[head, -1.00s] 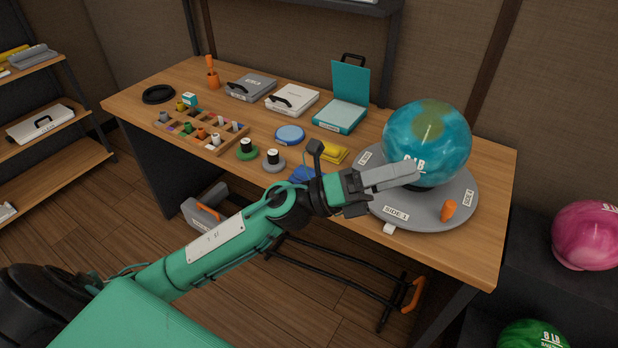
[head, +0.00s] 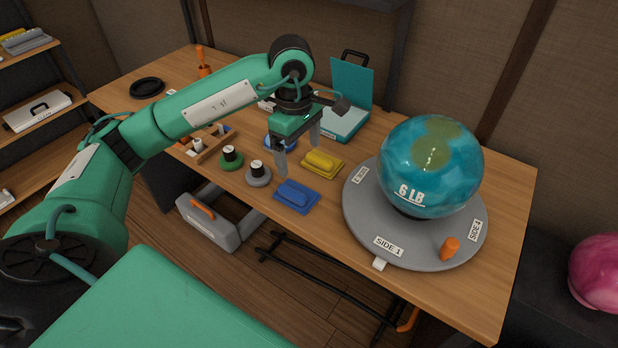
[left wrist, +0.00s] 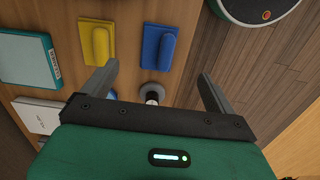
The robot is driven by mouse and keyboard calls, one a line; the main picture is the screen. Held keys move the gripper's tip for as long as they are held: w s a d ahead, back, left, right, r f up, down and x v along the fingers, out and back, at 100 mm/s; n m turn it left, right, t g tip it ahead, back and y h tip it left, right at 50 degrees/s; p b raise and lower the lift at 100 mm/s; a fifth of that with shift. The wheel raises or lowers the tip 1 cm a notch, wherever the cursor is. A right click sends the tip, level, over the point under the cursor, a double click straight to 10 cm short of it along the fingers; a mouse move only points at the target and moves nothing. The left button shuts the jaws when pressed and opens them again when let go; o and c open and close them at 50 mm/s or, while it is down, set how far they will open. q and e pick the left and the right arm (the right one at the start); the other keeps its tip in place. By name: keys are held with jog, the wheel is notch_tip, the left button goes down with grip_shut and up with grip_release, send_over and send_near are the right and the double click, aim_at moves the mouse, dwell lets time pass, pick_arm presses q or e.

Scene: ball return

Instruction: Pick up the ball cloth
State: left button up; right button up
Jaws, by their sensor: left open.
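Two flat cloth-like pads with raised rolls on top lie on the workbench (head: 240,225): a blue one (head: 296,196) near the front edge and a yellow one (head: 322,163) behind it. I cannot tell from markings which is the ball cloth. Both show in the left wrist view, the blue pad (left wrist: 158,45) ahead between the finger lines and the yellow pad (left wrist: 97,42) left of it. My left gripper (head: 298,155) is open and empty, fingers pointing down above the bench, just behind and left of the blue pad. My right gripper is not in view.
A teal 6 LB ball (head: 430,165) sits on a grey turntable (head: 365,215) at the right. Green (head: 231,159) and grey (head: 258,174) spools stand left of the blue pad. A blue disc (head: 272,143) and an open teal case (head: 345,122) are behind.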

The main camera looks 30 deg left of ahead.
pick_arm(q)
jog(key=a, duration=0.1)
send_over(297, 185)
jog(key=s+d, duration=0.1)
jog(key=s, duration=0.1)
jog(key=shift+y, duration=0.3)
jog(key=f, duration=0.7)
jog(key=shift+s+d+f, duration=0.2)
jog(key=shift+f, duration=0.2)
notch_tip(297, 185, down, 4)
jog(key=shift+d+f+p, duration=0.1)
jog(key=shift+d+p, duration=0.05)
jog(key=shift+p, duration=0.25)
jog(key=shift+f, duration=0.55)
jog(key=c, duration=1.1)
jog(key=shift+o, duration=0.2)
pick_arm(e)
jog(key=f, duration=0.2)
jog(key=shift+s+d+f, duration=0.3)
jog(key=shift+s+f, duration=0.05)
pick_arm(q)
jog(key=shift+r, duration=0.1)
